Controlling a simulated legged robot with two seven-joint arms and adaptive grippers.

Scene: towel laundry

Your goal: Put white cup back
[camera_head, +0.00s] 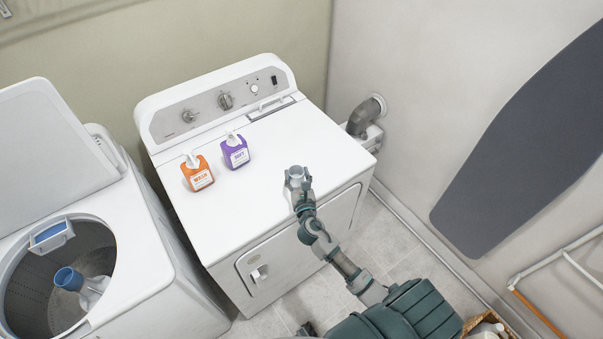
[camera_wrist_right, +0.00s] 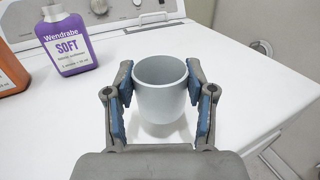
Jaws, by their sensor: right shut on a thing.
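The white cup (camera_wrist_right: 160,90) sits upright between the blue-padded fingers of my right gripper (camera_wrist_right: 162,108) in the right wrist view. The fingers press on it from both sides. In the head view, my right gripper (camera_head: 298,181) is over the front right part of the dryer top (camera_head: 290,135), and the cup (camera_head: 296,172) shows small and pale there. I cannot tell whether the cup's base touches the dryer top. My left gripper does not show in either view.
An orange bottle (camera_head: 198,173) and a purple bottle (camera_head: 235,151) stand on the dryer top, left of the cup. The open washer (camera_head: 150,250) is at the left. The dryer top's back right is clear. An ironing board (camera_head: 520,140) stands at the right wall.

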